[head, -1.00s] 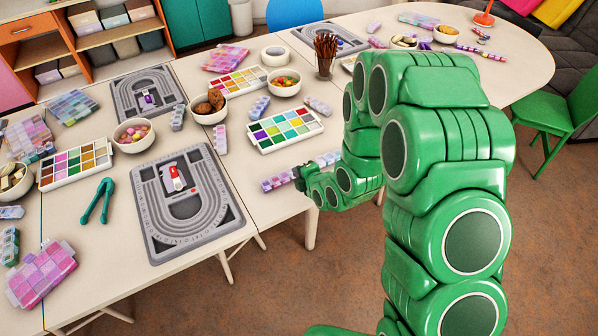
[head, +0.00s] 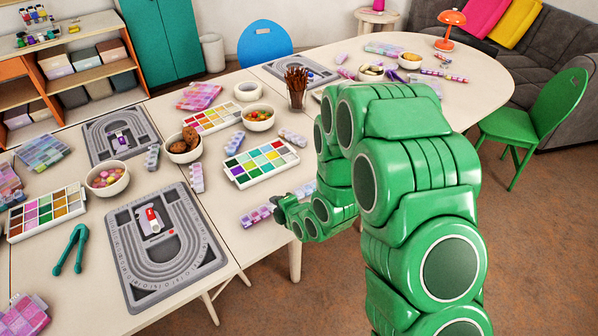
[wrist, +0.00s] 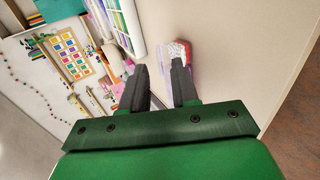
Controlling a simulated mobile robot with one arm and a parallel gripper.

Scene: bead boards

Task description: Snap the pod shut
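A purple-and-clear bead pod strip (head: 257,216) lies near the table's front edge. Its far end passes behind my gripper (head: 279,207), and a further piece shows beyond my wrist. In the wrist view my gripper (wrist: 160,82) has its two dark fingers apart, with nothing held between them. A clear, lilac-tinted pod with red content (wrist: 178,52) shows just beyond the right fingertip. Part of it is hidden by that finger. It is too small and blurred to tell whether its lid is up or down, or whether a finger touches it.
A palette of coloured beads (head: 262,162) lies behind the strip. A grey bead board (head: 190,262) lies to the left, with green pliers (head: 70,250) beyond it. Bowls (head: 183,147) and other strips crowd the table behind. The table's front edge is close to my arm.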

